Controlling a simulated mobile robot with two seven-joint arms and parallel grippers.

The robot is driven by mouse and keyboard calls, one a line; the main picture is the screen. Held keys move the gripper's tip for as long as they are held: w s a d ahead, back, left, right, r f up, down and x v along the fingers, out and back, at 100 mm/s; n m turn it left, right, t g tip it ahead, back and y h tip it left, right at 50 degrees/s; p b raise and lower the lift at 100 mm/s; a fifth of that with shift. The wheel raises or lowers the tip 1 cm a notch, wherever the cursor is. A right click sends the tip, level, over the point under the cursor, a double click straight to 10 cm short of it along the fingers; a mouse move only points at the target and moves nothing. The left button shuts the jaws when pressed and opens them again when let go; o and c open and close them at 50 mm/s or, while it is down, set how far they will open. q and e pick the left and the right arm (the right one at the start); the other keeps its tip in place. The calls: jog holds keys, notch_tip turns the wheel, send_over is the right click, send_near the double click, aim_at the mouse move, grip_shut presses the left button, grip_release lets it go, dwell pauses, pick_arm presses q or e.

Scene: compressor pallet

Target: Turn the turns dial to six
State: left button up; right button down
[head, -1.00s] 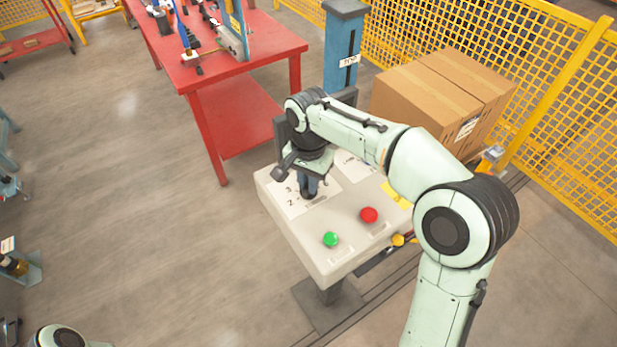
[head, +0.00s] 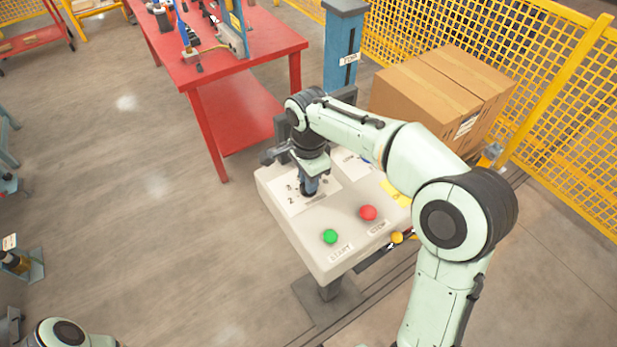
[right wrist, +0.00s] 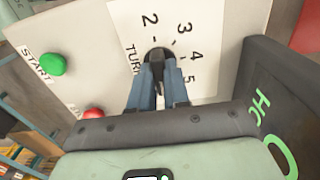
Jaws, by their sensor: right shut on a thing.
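The turns dial (right wrist: 157,54) is a dark round knob on the white panel label (right wrist: 205,55). The right wrist view shows the numbers 2, 3, 4 and 5 around it. My right gripper (head: 309,187) points down at the control box (head: 318,260). Its blue fingers are shut on the dial, as the right wrist view (right wrist: 158,85) also shows. The dial is mostly hidden by the fingers in the head view. I cannot tell which number the dial points to, and the 6 is not visible. My left gripper is out of view.
A green start button (head: 330,236) and a red stop button (head: 368,213) sit near the dial on the same box. A red table (head: 270,50) stands behind to the left, and a cardboard box (head: 410,95) behind to the right. A yellow fence (head: 560,75) runs along the back.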

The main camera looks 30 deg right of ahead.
dwell(0.3)
jog(key=c, duration=1.1)
grip_release()
jog(key=shift+r, duration=0.1)
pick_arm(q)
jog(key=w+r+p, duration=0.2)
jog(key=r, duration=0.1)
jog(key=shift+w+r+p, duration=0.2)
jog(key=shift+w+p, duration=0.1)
pick_arm(e)
notch_tip(320, 180, up, 13)
jog(key=shift+r, duration=0.1)
